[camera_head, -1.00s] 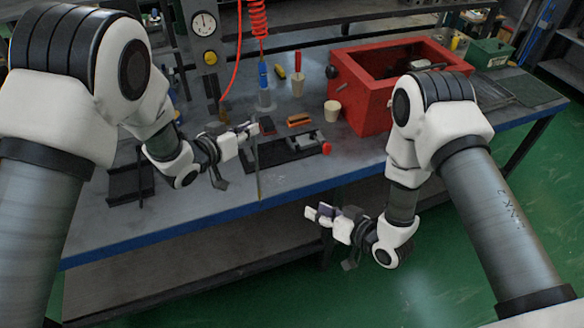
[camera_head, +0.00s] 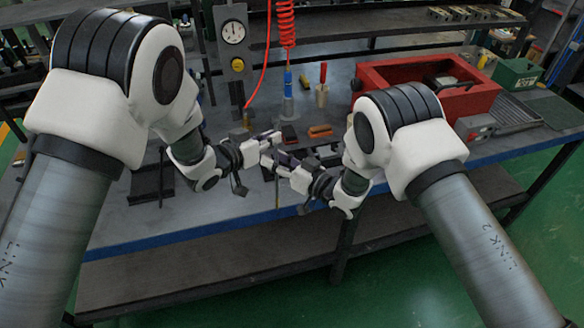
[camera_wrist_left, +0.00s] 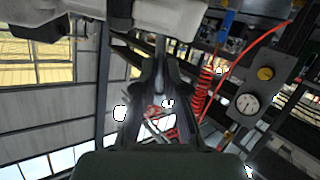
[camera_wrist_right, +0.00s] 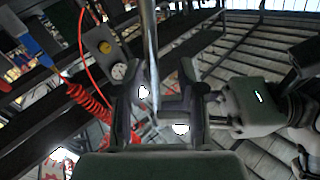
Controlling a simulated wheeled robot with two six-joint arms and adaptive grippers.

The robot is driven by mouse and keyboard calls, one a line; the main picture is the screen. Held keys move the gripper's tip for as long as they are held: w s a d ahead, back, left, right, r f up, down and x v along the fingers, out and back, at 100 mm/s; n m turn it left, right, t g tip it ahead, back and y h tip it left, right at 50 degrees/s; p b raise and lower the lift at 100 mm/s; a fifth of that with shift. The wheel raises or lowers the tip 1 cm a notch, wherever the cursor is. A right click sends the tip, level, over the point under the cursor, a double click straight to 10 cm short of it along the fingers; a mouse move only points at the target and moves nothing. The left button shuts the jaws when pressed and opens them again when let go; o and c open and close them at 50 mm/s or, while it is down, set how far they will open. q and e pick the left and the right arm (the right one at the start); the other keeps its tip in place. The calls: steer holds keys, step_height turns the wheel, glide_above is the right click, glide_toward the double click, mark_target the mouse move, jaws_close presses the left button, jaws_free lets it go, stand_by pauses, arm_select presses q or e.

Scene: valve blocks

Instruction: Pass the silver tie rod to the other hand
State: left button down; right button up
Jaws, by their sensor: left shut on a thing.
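The silver tie rod (camera_wrist_right: 149,45) is a thin, upright metal bar. My left gripper (camera_head: 277,138) is shut on it and holds it up at the table's front edge; in the head view the rod's lower end (camera_head: 276,190) hangs below the two grippers. My right gripper (camera_head: 283,164) is just below and beside the left one. In the right wrist view its fingers (camera_wrist_right: 158,105) are apart, with the rod passing between them, and the left gripper comes in from the right. Whether a right finger touches the rod is hard to tell.
The blue-edged workbench (camera_head: 235,206) lies below the grippers. A red box (camera_head: 400,70) stands at the back right, partly behind my right arm. A gauge panel (camera_head: 233,32) and a red coiled hose (camera_head: 287,22) are at the back. A black holder (camera_head: 152,184) lies at left.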

steer(key=shift+w+a, duration=0.15)
steer(key=shift+w, duration=0.05)
jaws_close()
arm_select(q)
steer(key=c, duration=1.2)
jaws_free()
